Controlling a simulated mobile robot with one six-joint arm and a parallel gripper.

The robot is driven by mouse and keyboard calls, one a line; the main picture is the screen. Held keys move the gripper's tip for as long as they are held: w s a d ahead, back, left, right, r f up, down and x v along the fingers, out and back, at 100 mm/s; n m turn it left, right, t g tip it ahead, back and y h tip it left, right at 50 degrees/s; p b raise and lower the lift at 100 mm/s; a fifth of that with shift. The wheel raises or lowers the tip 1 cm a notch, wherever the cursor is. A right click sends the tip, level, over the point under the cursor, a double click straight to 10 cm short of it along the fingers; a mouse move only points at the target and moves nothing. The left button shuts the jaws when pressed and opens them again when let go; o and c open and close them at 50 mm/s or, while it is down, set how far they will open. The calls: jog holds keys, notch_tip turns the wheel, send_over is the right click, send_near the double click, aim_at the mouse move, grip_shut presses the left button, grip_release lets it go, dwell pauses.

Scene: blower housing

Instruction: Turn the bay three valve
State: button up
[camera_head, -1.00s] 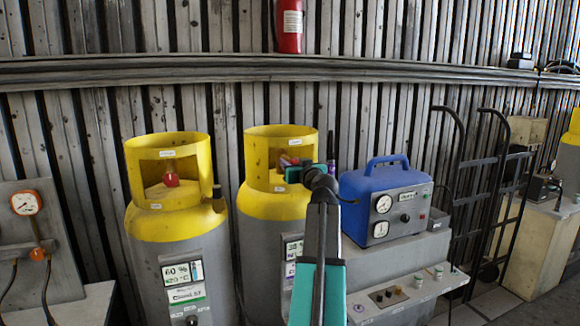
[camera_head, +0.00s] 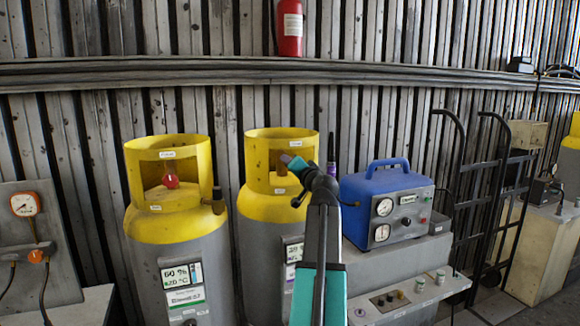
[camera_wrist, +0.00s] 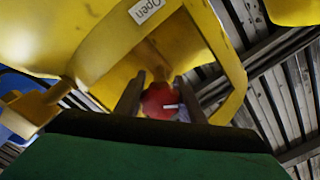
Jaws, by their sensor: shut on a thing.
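The right gas cylinder (camera_head: 258,210) is grey with a yellow shoulder and a yellow collar with an opening. My gripper (camera_head: 287,161) is at that opening in the head view, where the knob is hidden behind it. The wrist view shows a red valve knob (camera_wrist: 157,104) with a white mark, inside the yellow collar (camera_wrist: 100,45). My gripper's fingers (camera_wrist: 160,84) stand on either side of the knob and are shut on it. A label reading "Open" (camera_wrist: 147,10) is on the collar. I cannot read a bay number.
A left gas cylinder (camera_head: 175,235) with its own red knob (camera_head: 171,181) stands close by. A blue gauge unit (camera_head: 388,202) sits on a grey bench right of my arm. A hand truck (camera_head: 478,195) and a gauge panel (camera_head: 35,240) stand further out.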

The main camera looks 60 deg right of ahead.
jog(key=m+p, duration=0.1)
jog(key=m, duration=0.2)
jog(key=m+p, duration=0.2)
jog(key=m, duration=0.2)
jog(key=m+p, duration=0.1)
jog(key=m, duration=0.2)
jog(key=shift+r+m+p, duration=0.3)
jog(key=shift+r+m, duration=0.1)
jog(key=o, duration=0.9)
jog(key=shift+o, duration=0.7)
jog(key=shift+w+f, duration=0.15)
jog(key=shift+f, duration=0.1)
jog(key=shift+v, duration=0.85)
jog(key=b+v, duration=0.3)
jog(key=v, duration=0.9)
